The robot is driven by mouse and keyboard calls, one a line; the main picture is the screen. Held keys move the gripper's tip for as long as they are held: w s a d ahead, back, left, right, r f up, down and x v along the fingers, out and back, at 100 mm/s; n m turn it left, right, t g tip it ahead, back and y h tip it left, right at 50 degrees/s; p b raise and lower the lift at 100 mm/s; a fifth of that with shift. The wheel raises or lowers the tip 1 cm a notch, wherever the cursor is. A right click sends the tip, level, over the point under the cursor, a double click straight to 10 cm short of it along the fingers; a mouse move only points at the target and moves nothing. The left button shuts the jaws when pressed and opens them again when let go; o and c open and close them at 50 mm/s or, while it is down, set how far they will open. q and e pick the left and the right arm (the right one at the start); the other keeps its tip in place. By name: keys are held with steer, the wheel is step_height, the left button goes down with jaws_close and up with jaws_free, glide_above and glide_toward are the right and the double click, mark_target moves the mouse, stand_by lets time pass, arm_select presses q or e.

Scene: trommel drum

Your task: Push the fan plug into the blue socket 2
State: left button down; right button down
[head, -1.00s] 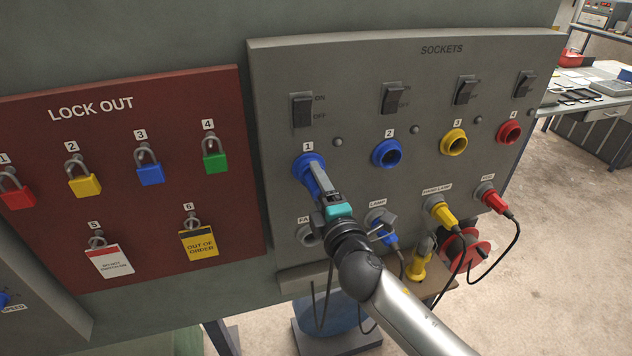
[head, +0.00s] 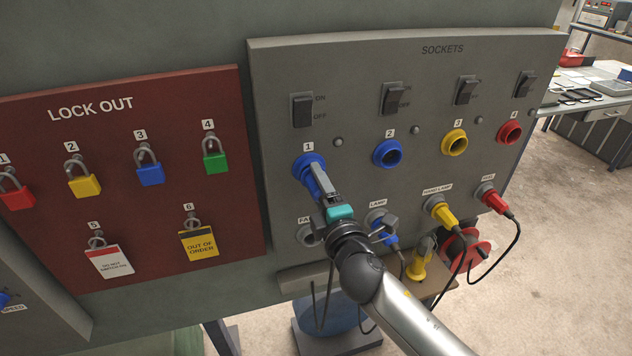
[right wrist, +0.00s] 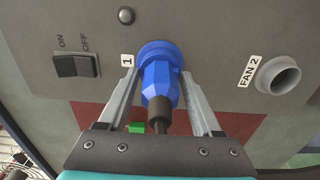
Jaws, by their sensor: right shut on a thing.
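My right gripper (head: 318,178) is shut on a blue plug at blue socket 1 (head: 307,162). In the right wrist view the plug (right wrist: 160,82) sits between the two fingers (right wrist: 158,76), lined up with the blue ring of socket 1 (right wrist: 158,48), with its dark cable end toward me. Its nose is at or in that socket; how deep I cannot tell. Blue socket 2 (head: 387,154) is empty, to the right of socket 1. The grey holder labelled FAN 2 (right wrist: 280,76) is empty. My left gripper is not in view.
A blue plug (head: 386,234) sits at the lamp holder, with yellow (head: 444,216) and red (head: 495,201) plugs farther right. Switches such as the one above socket 2 (head: 393,98) line the panel. The lockout board (head: 130,190) with padlocks is at left.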

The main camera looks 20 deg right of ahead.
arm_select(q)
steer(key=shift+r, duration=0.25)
arm_select(e)
steer(key=shift+s+d, duration=0.1)
steer(key=shift+s, duration=2.75)
steer(key=shift+s, duration=0.1)
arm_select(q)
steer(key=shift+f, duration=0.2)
arm_select(e)
steer(key=s, duration=0.4)
steer(key=shift+s, duration=0.4)
steer(key=shift+d, duration=0.1)
